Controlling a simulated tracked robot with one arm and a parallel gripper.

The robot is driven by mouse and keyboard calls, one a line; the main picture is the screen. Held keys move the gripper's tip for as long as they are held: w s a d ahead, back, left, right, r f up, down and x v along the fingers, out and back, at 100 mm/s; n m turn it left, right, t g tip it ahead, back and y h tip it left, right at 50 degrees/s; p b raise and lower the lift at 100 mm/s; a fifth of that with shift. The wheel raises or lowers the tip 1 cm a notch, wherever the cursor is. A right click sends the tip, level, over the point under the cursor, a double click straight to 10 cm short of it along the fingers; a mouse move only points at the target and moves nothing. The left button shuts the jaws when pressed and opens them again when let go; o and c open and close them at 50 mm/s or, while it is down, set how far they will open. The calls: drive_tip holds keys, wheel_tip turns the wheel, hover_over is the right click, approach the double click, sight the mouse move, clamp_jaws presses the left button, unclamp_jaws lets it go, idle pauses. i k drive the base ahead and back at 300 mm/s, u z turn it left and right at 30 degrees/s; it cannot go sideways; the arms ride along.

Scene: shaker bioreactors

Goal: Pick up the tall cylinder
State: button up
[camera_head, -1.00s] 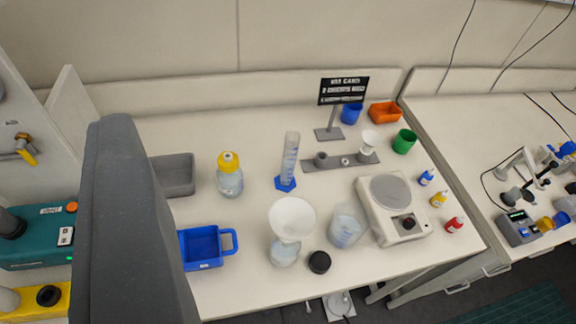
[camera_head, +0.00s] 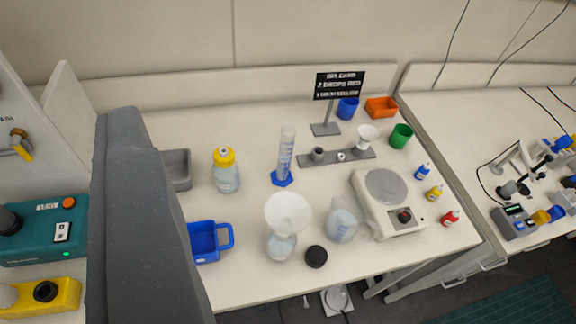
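The tall cylinder (camera_head: 286,153) is a clear graduated cylinder with blue markings and a blue foot. It stands upright in the middle of the white bench, to the right of a bottle with a yellow cap (camera_head: 225,171). A large dark grey shape, likely part of my arm, fills the left of the view from mid-height to the bottom edge. My gripper's fingertips cannot be made out, and nothing is seen touching the cylinder.

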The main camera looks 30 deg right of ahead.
sight(282, 176)
drive_tip(key=k, duration=1)
drive_tip(key=z, duration=0.8)
drive_tip(key=i, duration=1.35)
drive_tip(key=u, duration=0.45)
drive_tip(key=i, duration=0.5)
drive_tip(key=u, duration=0.45)
